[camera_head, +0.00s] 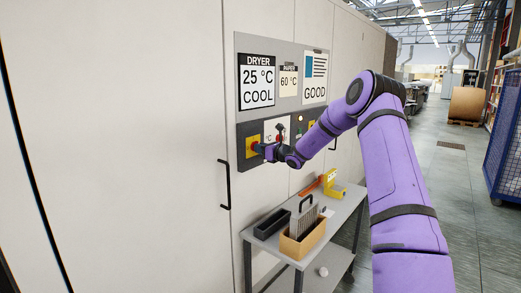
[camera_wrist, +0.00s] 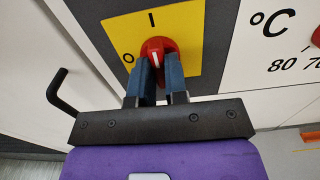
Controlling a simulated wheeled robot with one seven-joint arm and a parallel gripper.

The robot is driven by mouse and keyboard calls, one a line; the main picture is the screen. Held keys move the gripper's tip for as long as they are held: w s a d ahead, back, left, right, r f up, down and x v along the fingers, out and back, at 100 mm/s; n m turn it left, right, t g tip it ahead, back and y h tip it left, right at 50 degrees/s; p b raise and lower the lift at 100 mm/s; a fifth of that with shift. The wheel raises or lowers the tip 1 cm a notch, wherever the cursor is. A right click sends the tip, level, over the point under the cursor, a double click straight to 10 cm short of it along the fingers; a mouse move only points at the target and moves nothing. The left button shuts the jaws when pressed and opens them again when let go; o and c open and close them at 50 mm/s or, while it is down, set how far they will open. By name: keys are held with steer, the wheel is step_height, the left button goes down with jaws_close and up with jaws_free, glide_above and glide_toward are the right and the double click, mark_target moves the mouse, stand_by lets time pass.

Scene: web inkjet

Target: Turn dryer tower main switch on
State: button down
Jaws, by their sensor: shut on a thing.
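The dryer tower main switch is a red rotary knob (camera_wrist: 158,46) on a yellow plate (camera_wrist: 187,38) in the wrist view. The plate is marked I above the knob and O to its left. A short white mark on the knob's face runs roughly upright in the picture; its exact pointing is partly hidden by the fingers. My gripper (camera_wrist: 160,80) has its two dark blue fingers shut on the knob's near part.
Signs above the panel read DRYER 25 °C COOL (camera_head: 257,82), 60 °C (camera_head: 288,81) and GOOD (camera_head: 314,78). A black door handle (camera_head: 226,185) sticks out left of the panel. Below stands a grey table (camera_head: 340,208) with a wooden box (camera_head: 302,241) and a dark tray (camera_head: 271,223).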

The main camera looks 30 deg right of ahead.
steer(key=shift+f, duration=0.1)
steer(key=c, duration=1.1)
jaws_free()
steer(key=shift+c, duration=0.2)
steer(key=v, duration=1)
steer(key=shift+s, duration=0.4)
steer(key=shift+d, duration=0.15)
